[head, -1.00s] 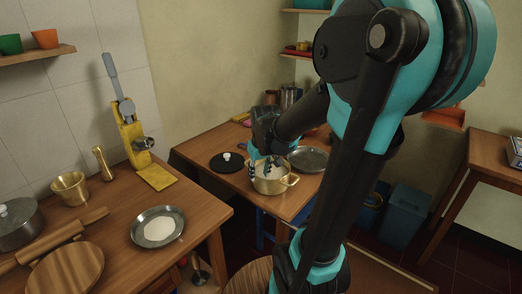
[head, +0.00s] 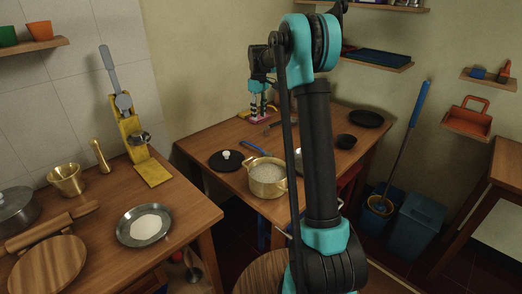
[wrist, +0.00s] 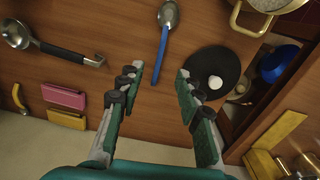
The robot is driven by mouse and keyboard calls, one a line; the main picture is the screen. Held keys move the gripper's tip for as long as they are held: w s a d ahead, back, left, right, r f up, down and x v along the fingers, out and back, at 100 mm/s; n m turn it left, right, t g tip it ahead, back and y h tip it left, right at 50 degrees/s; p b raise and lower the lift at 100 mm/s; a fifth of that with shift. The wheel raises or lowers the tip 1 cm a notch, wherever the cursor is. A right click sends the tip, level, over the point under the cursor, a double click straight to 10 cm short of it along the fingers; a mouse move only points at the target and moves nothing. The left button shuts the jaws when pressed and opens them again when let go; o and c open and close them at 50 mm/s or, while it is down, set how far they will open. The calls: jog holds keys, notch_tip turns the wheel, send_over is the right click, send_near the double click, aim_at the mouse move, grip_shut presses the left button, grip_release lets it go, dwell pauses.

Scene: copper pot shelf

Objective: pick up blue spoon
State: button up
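The blue spoon (wrist: 162,52) lies on the wooden table, its metal bowl at the top of the wrist view and its blue handle pointing down between my fingers. In the head view its blue handle (head: 253,147) shows behind the pot. My gripper (wrist: 160,71) is open and empty, with the handle's end seen in the gap between the fingertips. In the head view my gripper (head: 257,114) hangs over the back of the table, beyond the spoon. I see no contact with the spoon.
A black lid (wrist: 212,75) lies right of the spoon, and a brass pot (wrist: 268,8) is at the upper right. A ladle (wrist: 55,45) lies at the left, near pink (wrist: 63,98) and yellow (wrist: 66,119) blocks. Bare wood surrounds the handle's left side.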

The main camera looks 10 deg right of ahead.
notch_tip(320, 180, down, 11)
jog(key=shift+f, duration=0.15)
jog(key=shift+s+a+f, duration=0.1)
jog(key=shift+f, duration=1.3)
jog(key=shift+s+a+f, duration=0.1)
jog(key=shift+f, duration=1.3)
jog(key=shift+c, duration=0.4)
grip_shut()
